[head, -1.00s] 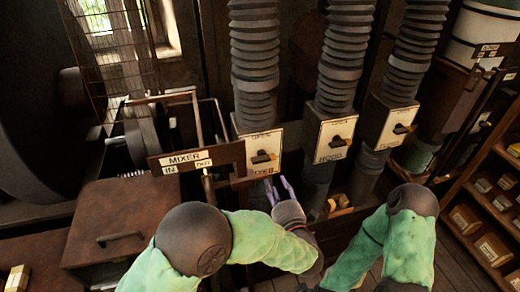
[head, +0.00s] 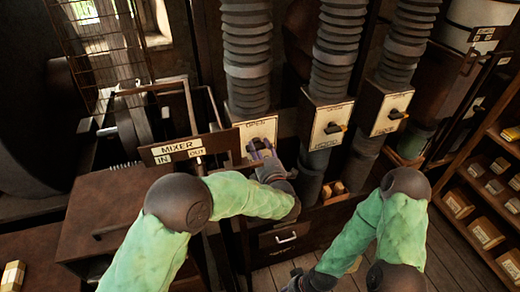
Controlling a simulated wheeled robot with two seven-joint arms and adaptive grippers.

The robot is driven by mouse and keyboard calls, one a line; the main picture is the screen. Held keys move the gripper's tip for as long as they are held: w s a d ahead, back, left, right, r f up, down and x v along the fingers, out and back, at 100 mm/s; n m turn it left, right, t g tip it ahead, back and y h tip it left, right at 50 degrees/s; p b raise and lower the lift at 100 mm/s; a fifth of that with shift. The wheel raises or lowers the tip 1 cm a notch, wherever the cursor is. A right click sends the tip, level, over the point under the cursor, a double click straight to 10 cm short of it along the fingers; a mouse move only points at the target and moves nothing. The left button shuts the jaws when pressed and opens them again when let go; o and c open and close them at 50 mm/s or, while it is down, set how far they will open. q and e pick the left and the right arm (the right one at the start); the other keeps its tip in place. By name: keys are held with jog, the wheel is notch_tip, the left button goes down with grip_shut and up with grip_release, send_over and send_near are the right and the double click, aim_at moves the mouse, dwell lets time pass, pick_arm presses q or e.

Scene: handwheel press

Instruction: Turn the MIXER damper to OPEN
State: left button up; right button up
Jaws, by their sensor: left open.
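The MIXER damper is a pale plate (head: 258,129) with OPEN lettered at its top, at the foot of the leftmost ribbed duct (head: 247,60). The lower lettering is hidden. My right arm hangs at the lower right; only a dark end part shows at the bottom edge, and its fingers cannot be made out.
A MIXER IN/OUT sign (head: 180,152) stands just left of the damper. Two similar damper plates, the middle one (head: 331,125) and the right one (head: 388,112), have handles with yellowish tips. A drawer (head: 287,237) lies below, and shelves (head: 485,190) stand at the right.

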pick_arm(q)
grip_shut()
dwell(0.4)
jog(key=shift+s+a+f+n+b, duration=0.1)
jog(key=shift+f+n+b, duration=0.05)
jog(key=shift+n+b, duration=2.6)
jog(key=shift+w+a+f+n+b, duration=0.1)
jog(key=shift+n+b, duration=2.15)
jog(key=shift+n, duration=1)
jog(key=shift+s+f+n+b, duration=0.1)
jog(key=shift+f+n+b, duration=0.05)
jog(key=shift+n+b, duration=2.6)
jog(key=shift+n, duration=0.35)
